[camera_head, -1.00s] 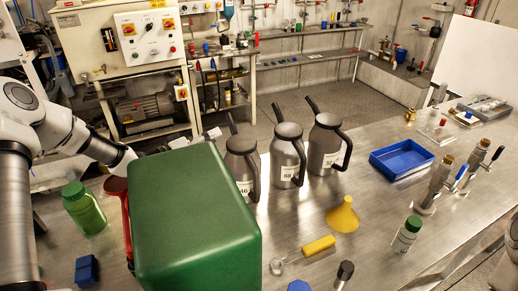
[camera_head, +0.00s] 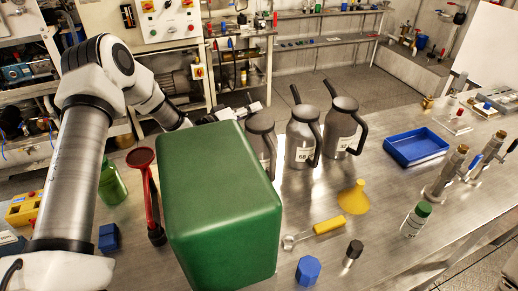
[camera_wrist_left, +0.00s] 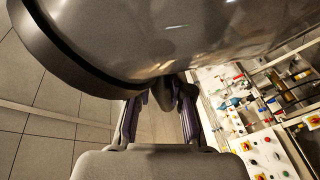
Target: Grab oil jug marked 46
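The jug marked 46 (camera_head: 262,138) is a grey metal jug, the leftmost of three. In the head view the green box hides its lower part and label; the 46 showed in the earlier frame. My left gripper (camera_head: 240,112) is behind the box, beside the jug's upper left side, mostly hidden. In the left wrist view the jug (camera_wrist_left: 170,40) fills the top, very close. The left gripper's fingers (camera_wrist_left: 160,118) stand apart with floor visible between them. A dark part of the jug reaches between the fingertips; contact cannot be told. My right gripper is not in view.
The large green box (camera_head: 215,200) stands in front of the jug. Two similar jugs, a middle one (camera_head: 301,135) and a right one (camera_head: 341,125), stand to its right.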

